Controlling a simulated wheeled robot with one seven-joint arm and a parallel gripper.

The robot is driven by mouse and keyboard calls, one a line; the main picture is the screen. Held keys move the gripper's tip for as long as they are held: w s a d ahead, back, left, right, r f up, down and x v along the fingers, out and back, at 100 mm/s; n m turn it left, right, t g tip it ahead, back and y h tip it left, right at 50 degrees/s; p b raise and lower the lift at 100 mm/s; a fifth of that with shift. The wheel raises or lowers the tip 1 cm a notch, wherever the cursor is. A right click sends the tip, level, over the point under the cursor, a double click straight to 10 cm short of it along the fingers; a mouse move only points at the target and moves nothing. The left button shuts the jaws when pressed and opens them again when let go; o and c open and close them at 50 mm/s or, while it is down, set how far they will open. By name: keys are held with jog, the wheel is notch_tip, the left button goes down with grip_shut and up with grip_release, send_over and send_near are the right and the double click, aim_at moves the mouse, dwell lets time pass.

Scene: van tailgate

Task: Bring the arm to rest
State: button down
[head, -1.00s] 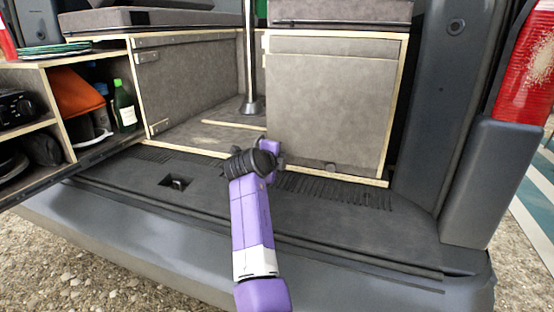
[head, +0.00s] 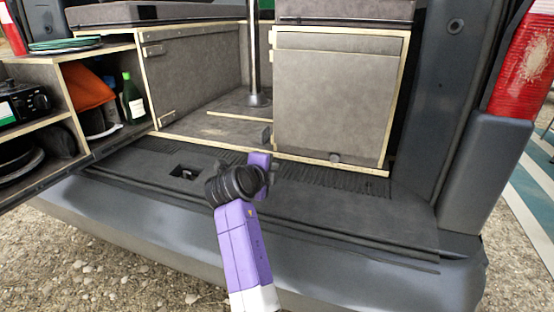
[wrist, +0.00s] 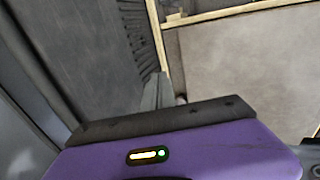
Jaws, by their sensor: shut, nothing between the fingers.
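My gripper shows in the wrist view as grey fingers (wrist: 157,91) closed together beyond the dark and purple hand, with nothing held. In the head view my purple arm with a black joint reaches up from the bottom over the van's rear sill (head: 130,180). The fingers are too small there to read clearly. In the wrist view the cabinet front (wrist: 240,65) and the ribbed floor strip (wrist: 135,45) lie beyond the fingers.
An open shelf unit on the left holds a green bottle (head: 133,99), an orange item (head: 88,87) and a black radio-like box (head: 25,103). Green plates (head: 65,43) lie on top. A pole (head: 253,60) stands behind. The sill to the right is clear.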

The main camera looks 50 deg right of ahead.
jog(key=shift+s+a, duration=0.15)
jog(key=shift+a, duration=0.25)
